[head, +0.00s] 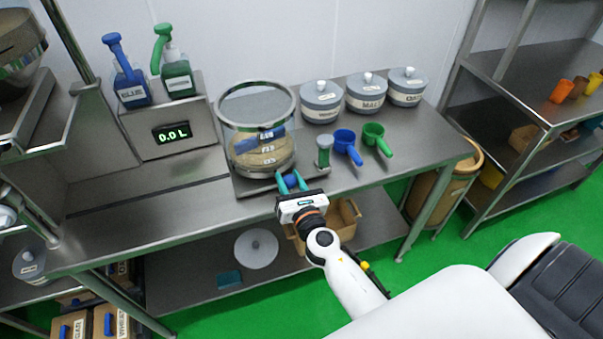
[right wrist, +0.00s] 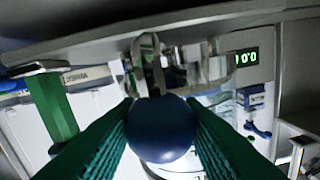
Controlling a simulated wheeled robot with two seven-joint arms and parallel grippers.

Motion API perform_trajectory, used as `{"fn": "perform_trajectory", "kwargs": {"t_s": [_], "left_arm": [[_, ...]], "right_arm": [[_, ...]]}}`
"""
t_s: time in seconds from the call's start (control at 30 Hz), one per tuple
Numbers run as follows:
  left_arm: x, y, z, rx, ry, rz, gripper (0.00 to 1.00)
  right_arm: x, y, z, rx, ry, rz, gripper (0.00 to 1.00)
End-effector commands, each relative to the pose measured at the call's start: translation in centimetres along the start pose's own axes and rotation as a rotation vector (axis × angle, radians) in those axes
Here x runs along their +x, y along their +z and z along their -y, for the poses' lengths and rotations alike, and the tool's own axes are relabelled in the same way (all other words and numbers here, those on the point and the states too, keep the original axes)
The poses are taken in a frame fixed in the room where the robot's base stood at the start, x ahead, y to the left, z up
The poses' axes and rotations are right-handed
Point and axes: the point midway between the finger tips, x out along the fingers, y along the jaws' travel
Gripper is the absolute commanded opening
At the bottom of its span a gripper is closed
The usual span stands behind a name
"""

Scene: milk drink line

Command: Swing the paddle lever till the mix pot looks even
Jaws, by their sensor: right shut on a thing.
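The mix pot (head: 258,165) is a clear round vessel with a metal rim, standing on the steel counter. Tan contents and a darker blue patch show through its wall, so the mix looks uneven. My right gripper (head: 291,183) is at the front of the pot's base. In the right wrist view, its teal fingers are shut on a dark blue ball knob (right wrist: 160,128), which looks like the paddle lever's end. The rest of the lever is hidden by the gripper. My left gripper is not in view.
Lidded grey jars (head: 321,103) line the back. A display (head: 171,132) reads 0.0 L below two pump bottles. The counter's left part (head: 130,215) is clear.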

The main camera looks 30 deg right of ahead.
Motion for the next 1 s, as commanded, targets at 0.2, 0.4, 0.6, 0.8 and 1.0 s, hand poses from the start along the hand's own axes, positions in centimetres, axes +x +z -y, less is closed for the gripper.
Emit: {"fn": "perform_trajectory", "kwargs": {"t_s": [0.2, 0.4, 0.6, 0.8, 1.0], "left_arm": [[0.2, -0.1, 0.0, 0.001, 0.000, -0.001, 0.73], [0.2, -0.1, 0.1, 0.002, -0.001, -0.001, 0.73], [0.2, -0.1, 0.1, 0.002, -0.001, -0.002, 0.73], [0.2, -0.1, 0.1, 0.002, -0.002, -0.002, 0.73], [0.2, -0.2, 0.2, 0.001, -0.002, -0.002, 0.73]], "right_arm": [[-0.2, 0.5, 2.0, -0.001, -0.012, 0.002, 0.00], [-0.2, 0.6, 3.0, -0.001, -0.015, 0.002, 0.00], [-0.2, 0.7, 3.4, -0.001, -0.015, 0.002, 0.00], [-0.2, 0.6, 3.4, -0.001, -0.016, 0.002, 0.00], [-0.2, 0.6, 3.4, -0.001, -0.016, 0.001, 0.45]]}}
